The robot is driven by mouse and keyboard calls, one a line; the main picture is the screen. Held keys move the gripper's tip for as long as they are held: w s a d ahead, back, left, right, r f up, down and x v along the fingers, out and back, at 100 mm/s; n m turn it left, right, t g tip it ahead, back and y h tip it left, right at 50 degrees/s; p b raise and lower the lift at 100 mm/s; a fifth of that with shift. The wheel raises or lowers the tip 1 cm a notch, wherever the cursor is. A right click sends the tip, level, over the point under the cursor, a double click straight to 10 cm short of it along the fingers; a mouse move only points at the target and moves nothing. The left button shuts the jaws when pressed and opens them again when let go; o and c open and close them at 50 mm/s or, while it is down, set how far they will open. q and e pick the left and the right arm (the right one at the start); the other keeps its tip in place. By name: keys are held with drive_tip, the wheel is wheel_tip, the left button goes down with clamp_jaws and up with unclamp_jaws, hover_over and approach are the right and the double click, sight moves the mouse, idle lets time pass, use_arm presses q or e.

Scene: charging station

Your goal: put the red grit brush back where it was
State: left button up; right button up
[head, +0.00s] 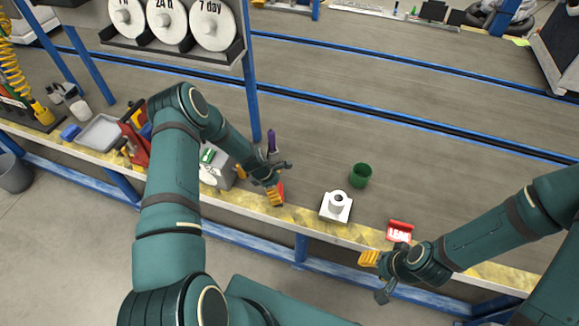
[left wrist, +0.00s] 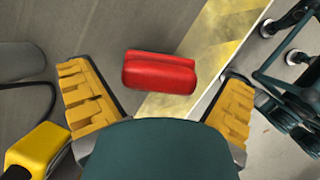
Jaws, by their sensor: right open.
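A red block-like brush (left wrist: 160,72) lies on the worn yellow strip of the bench, seen between the fingers in the left wrist view. Its red side shows at my left gripper in the head view (head: 281,189). My left gripper (head: 273,186) is over it; its two yellow fingers stand wide apart with visible gaps on both sides of the brush. The brush's underside is hidden. My right gripper (head: 377,274) is open and empty at the bench's front edge, below a red and white item marked LEAD (head: 400,231).
A white square base with a round white part (head: 337,206) and a green cup (head: 361,175) stand right of my left gripper. A purple bottle (head: 272,141) stands behind it. A yellow item (left wrist: 38,150) is close by.

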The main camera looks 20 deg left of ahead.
drive_tip(key=shift+r, duration=0.1)
use_arm(q)
drive_tip(key=shift+r+p, duration=0.45)
drive_tip(key=shift+r, duration=0.15)
drive_tip(key=s+p+v, duration=0.1)
drive_tip(key=v, duration=0.7)
drive_tip(key=s+d+r+m, duration=0.3)
drive_tip(key=s+d+m, duration=0.6)
drive_tip(key=m, duration=0.1)
drive_tip(key=s+d+r+m, duration=0.4)
drive_tip(key=s+d+m, duration=0.5)
drive_tip(key=d+m, duration=0.1)
drive_tip(key=shift+s+m+g, duration=0.25)
drive_tip(key=shift+m+g, duration=0.05)
drive_tip(key=shift+m, duration=0.5)
use_arm(e)
drive_tip(key=shift+s+a+r, duration=0.1)
drive_tip(key=shift+s+r, duration=0.1)
drive_tip(key=shift+r, duration=0.35)
drive_tip(key=shift+s+a+r, duration=0.1)
drive_tip(key=shift+s+r, duration=0.05)
drive_tip(key=shift+r, duration=0.35)
use_arm(q)
drive_tip(key=shift+r, duration=0.1)
